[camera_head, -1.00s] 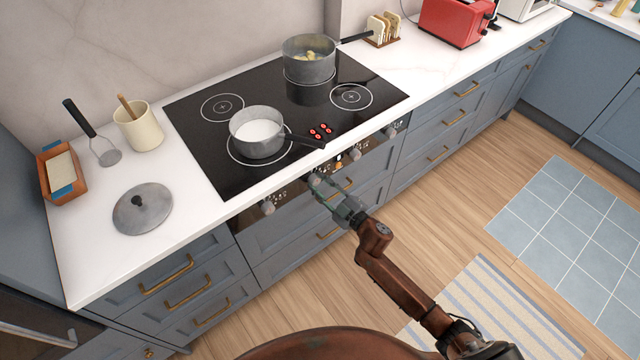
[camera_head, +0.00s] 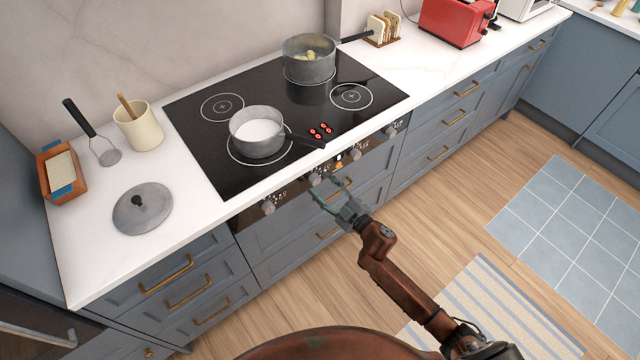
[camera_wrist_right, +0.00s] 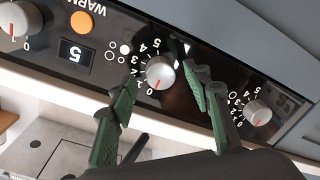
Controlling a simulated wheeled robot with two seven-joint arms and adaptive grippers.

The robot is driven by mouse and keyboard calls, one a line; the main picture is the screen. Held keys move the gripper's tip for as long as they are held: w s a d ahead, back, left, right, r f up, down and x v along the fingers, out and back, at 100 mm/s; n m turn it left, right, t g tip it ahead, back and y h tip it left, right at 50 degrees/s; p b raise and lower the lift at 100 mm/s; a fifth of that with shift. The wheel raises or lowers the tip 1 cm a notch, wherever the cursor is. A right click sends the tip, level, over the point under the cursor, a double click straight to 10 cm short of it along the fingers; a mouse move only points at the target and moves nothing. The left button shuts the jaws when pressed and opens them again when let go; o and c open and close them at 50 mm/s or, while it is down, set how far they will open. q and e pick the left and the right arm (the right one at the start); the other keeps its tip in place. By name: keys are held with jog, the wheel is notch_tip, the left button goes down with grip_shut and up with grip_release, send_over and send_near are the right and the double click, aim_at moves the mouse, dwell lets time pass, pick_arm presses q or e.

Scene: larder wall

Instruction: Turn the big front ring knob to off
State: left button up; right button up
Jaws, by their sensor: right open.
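The big front ring (camera_head: 231,155) is on the black hob, mostly under a grey pan (camera_head: 258,138) of white liquid. Its knob (camera_head: 314,180) is the second from the left on the front panel. In the right wrist view this knob (camera_wrist_right: 159,72) is upside down, its red line near 0; the filled dot beside it marks the front left ring. My right gripper (camera_head: 328,194) is open, just in front of the knob. In the wrist view its green fingers lie either side of the knob with gaps showing, holding nothing. My left gripper is out of view.
Neighbouring knobs (camera_head: 268,207) and (camera_head: 355,154) flank this one. Several red lights (camera_head: 321,131) glow on the hob. The pan's dark handle points towards the panel edge. Drawer handles (camera_head: 329,229) stick out below.

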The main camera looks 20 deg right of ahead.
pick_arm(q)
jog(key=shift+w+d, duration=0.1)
pick_arm(e)
jog(key=v, duration=1)
jog(key=shift+s, duration=0.25)
jog(key=shift+d, duration=0.1)
